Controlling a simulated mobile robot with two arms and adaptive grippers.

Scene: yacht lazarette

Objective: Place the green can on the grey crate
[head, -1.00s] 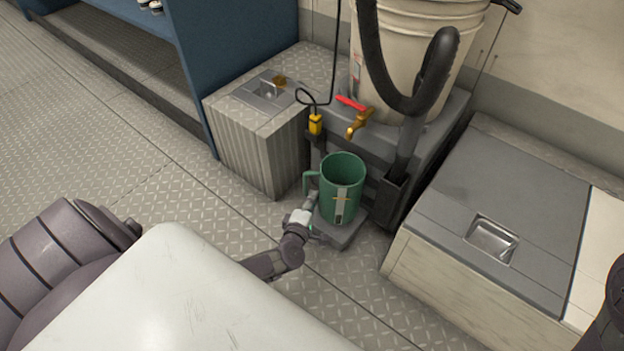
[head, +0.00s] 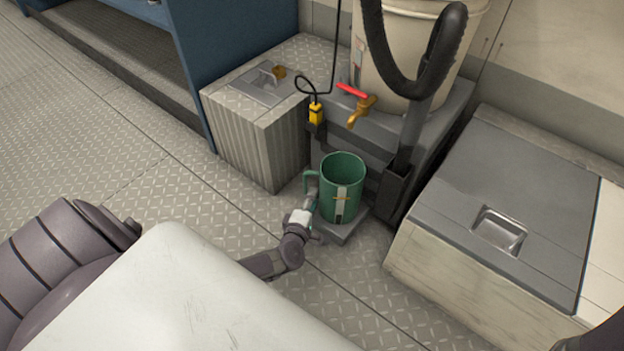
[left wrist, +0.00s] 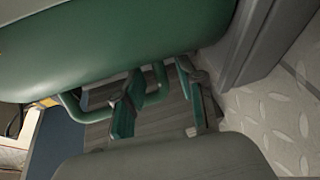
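The green can (head: 342,188), a jug-like vessel with a side handle and a pale strip on its front, stands upright on a small grey foot plate (head: 342,237) below a brass tap. My left gripper (head: 313,203) is at the can's handle side. In the left wrist view, its two green-padded fingers (left wrist: 160,105) are apart, with part of the green handle (left wrist: 160,84) between them; firm contact does not show. A grey ribbed box (head: 262,148) with a tread-plate top stands behind left, likely the grey crate. My right gripper is out of view.
A cream bucket with the red-handled tap (head: 362,110) sits on a grey stand behind the can. A thick black hose (head: 425,85) hangs close by. A grey-lidded locker (head: 505,200) stands at the right. Tread-plate floor (head: 170,190) is clear at the left.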

